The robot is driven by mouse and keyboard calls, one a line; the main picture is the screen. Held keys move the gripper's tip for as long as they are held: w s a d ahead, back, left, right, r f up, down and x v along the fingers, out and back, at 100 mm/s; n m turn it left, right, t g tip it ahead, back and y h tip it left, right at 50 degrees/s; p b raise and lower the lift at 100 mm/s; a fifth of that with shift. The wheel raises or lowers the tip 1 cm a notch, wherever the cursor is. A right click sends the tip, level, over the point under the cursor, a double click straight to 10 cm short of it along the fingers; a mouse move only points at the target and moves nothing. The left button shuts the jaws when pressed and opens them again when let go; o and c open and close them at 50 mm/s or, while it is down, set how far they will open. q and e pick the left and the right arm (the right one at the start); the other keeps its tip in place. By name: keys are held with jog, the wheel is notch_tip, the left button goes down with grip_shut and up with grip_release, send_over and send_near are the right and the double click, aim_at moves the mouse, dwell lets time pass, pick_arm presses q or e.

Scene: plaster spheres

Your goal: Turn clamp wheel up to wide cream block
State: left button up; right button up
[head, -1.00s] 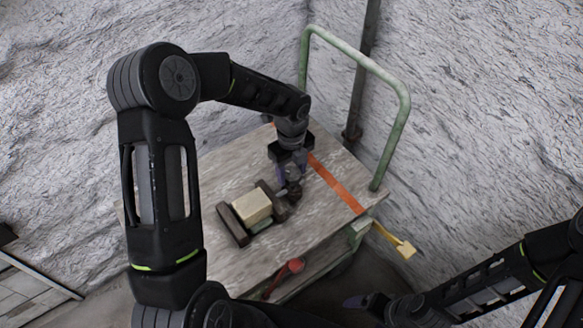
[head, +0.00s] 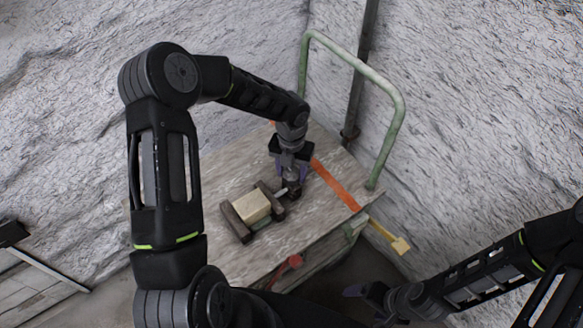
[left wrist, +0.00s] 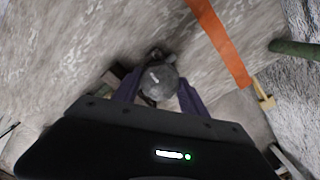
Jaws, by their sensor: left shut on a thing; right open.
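The wide cream block (head: 252,206) lies between the two dark brown jaws of a clamp on the cart top. The near-left jaw (head: 236,222) and the far-right jaw (head: 271,198) stand close against it; I cannot tell whether both touch. A short light screw (head: 281,192) runs from the right jaw to the dark clamp wheel (head: 292,188). My left gripper (head: 292,181) points down and is shut on this wheel. In the left wrist view the round grey wheel (left wrist: 158,82) sits between the purple fingers. My right gripper (head: 362,296) is open and empty, low beside the cart.
The worn cart top (head: 320,222) has an orange stripe (head: 335,184) and a green push handle (head: 397,120) at the right. A yellow lever (head: 399,244) and a red one (head: 288,265) stick out at its edge. Rough walls stand close behind.

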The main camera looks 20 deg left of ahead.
aim_at(291, 172)
pick_arm(q)
jog(key=shift+m+p, duration=0.4)
jog(key=shift+m, duration=0.8)
dwell(0.4)
jog(key=o, duration=1.3)
jog(key=shift+o, duration=0.2)
jog(key=shift+r, duration=0.1)
notch_tip(291, 172, up, 8)
jog(key=shift+f, duration=0.2)
